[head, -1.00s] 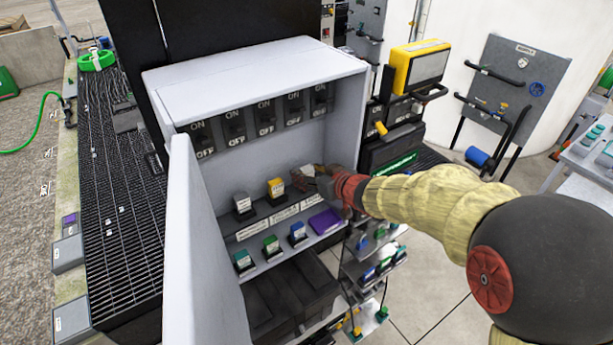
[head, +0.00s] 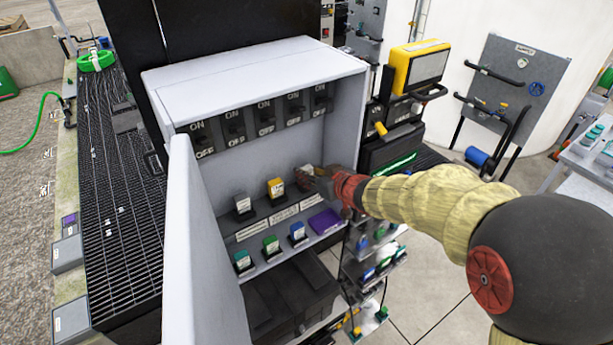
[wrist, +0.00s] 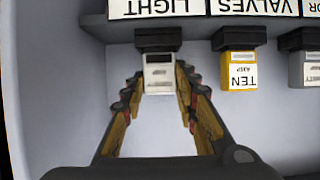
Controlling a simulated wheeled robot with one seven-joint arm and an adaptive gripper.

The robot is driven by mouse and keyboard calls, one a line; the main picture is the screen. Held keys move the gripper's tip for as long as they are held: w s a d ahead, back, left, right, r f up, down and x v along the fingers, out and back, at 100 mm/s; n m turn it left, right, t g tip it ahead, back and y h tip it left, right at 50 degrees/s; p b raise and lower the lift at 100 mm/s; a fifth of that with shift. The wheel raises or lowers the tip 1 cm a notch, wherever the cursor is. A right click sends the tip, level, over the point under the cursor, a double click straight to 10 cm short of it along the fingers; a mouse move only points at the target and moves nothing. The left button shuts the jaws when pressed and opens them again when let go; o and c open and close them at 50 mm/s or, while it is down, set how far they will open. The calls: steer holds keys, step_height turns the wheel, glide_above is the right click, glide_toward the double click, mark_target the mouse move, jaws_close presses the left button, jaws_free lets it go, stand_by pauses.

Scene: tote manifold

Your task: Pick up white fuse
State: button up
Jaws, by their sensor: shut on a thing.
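The white fuse (wrist: 158,78) is upright in a black socket (wrist: 158,40) at the end of the upper row inside the grey cabinet (head: 255,75). In the head view the white fuse (head: 304,172) is small and partly hidden by the fingers. My gripper (wrist: 158,82) has one finger on each side of the fuse and is shut on it. In the head view my gripper (head: 312,178) reaches into the cabinet from the right.
A yellow fuse (head: 276,187) and a grey fuse (head: 243,203) stand to the left in the same row. Green and blue fuses (head: 271,244) and a purple block (head: 324,221) are on the lower shelf. Switches (head: 265,115) line the top. The open door (head: 200,240) stands at left.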

steer(key=shift+r, duration=0.65)
steer(key=r, duration=0.2)
steer(key=shift+s+d+r, duration=0.1)
steer(key=shift+s+r, duration=0.1)
steer(key=shift+r, duration=0.15)
steer(key=s+d+r+p, duration=0.2)
steer(key=s+d+r, duration=0.2)
steer(key=s+r, duration=0.5)
steer(key=s, duration=0.4)
steer(key=shift+d, duration=0.15)
step_height(320, 180, up, 2)
steer(key=p, duration=0.3)
steer(key=shift+r, duration=0.25)
steer(key=shift+f, duration=0.1)
